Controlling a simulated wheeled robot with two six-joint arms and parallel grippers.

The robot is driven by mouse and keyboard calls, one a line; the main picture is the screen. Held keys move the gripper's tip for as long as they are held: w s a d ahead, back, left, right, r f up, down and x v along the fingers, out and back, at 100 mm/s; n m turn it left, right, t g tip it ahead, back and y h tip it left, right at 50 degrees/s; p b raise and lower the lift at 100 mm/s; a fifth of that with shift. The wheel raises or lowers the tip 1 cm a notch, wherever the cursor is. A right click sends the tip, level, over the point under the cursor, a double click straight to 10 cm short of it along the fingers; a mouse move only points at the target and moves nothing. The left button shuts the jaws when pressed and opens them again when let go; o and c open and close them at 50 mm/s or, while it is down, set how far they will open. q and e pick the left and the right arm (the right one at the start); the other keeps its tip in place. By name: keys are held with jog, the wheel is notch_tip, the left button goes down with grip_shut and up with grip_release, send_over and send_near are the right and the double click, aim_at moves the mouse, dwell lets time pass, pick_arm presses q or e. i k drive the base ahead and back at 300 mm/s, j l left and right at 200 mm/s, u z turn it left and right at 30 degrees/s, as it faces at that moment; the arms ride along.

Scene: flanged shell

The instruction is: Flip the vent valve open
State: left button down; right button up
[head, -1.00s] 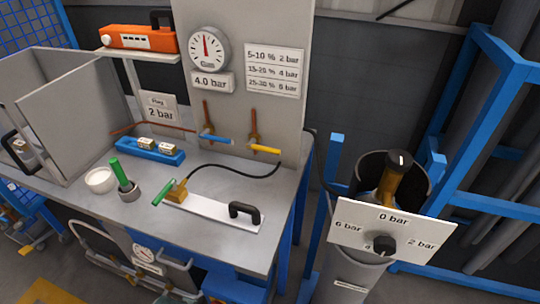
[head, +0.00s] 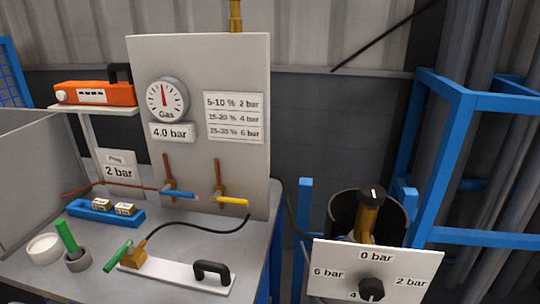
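Two small valves sit low on the grey upright panel (head: 143,75). One has a blue lever (head: 179,194) and the other a yellow lever (head: 232,201). Both levers point right, nearly level, below brown vertical pipes. No label marks either as the vent valve, so I cannot tell which it is. Above them a round gauge (head: 167,100) marked "Gas" has its needle pointing nearly straight up, over a "4.0 bar" plate (head: 172,132). Neither of my grippers is in view.
The bench holds a white plate with a black handle (head: 211,272), a green-handled tool (head: 118,256), a green stick in a grey cup (head: 67,237) and a white bowl (head: 44,249). A black hose (head: 215,226) curves below the levers. At right stands a pressure-selector sign (head: 335,255).

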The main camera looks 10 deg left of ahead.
aim_at(217, 197)
jog(key=k+j+z, duration=0.15)
jog(key=j+z, duration=0.25)
jog(key=k+j+z, duration=0.2)
jog(key=z, duration=0.2)
jog(key=k+j+z, duration=0.25)
jog(key=z, duration=0.15)
jog(key=j, duration=0.1)
